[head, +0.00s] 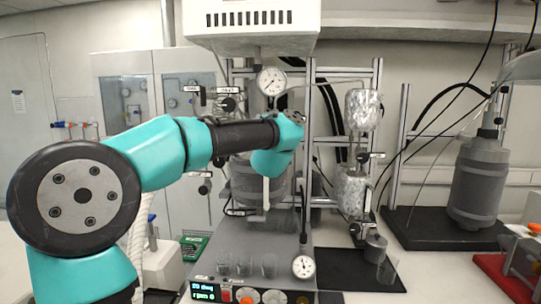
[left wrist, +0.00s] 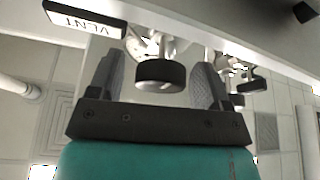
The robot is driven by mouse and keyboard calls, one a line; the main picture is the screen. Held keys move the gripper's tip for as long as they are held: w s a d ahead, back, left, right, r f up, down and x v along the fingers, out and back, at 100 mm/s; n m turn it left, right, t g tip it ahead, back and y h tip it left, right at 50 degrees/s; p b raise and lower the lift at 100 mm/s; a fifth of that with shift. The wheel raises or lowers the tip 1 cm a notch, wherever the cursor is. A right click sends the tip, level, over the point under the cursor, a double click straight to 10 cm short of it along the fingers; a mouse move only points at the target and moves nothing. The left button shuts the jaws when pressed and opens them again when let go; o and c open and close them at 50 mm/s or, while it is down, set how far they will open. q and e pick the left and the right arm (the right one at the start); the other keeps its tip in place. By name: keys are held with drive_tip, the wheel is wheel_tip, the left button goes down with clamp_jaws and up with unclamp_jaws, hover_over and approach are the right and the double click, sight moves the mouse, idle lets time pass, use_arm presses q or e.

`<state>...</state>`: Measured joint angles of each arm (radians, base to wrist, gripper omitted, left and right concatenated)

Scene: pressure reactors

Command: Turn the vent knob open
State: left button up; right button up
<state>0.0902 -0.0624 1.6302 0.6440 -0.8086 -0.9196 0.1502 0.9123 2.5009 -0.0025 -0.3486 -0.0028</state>
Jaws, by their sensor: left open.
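In the left wrist view, the vent knob (left wrist: 160,75) is a short black cylinder on a pale metal stem. A white label reading VENT (left wrist: 83,19) is beside it at the upper left. My left gripper (left wrist: 156,62) is open, with one grey ridged finger on each side of the knob. Gaps show between the knob and both fingers. In the head view, my left arm reaches across to the reactor (head: 240,180), and its jaws cannot be made out there. I cannot pick out the vent knob in the head view. My right gripper is not in view.
A round gauge (head: 271,81) stands above my wrist, below a white overhead unit (head: 252,22). Foil-wrapped vessels (head: 362,110) hang on the frame to the right. Another black handle (left wrist: 251,86) lies right of the gripper in the wrist view. A glass beaker (head: 388,270) stands at the front right.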

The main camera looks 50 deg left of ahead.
use_arm(q)
drive_tip(key=v, duration=1.7)
drive_tip(key=shift+s+m, duration=0.3)
drive_tip(key=shift+m, duration=0.1)
